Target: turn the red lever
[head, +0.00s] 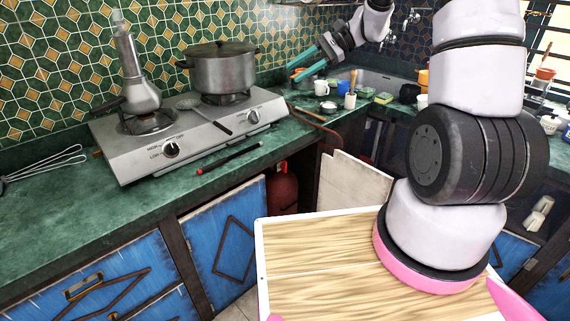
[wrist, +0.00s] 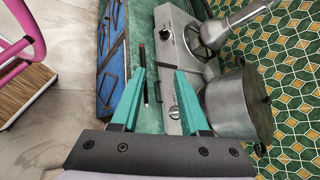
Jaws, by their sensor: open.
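A small bright red piece (head: 283,166), likely the red lever, shows at the top of a dark red gas cylinder (head: 284,192) under the counter, in the gap beside the blue cabinet. Its exact shape is too small to tell. I cannot make it out in the wrist view. My gripper (head: 294,72) is raised at the back, up and to the right of the pot in the head view, well apart from the cylinder. Its teal fingers are spread and empty; in the wrist view the gripper (wrist: 160,72) points over the counter and hotplate.
A black and red stick (head: 229,158) lies on the green counter (head: 60,190). Pale boards (head: 352,183) stand right of the cylinder. Cups and jars crowd the back counter.

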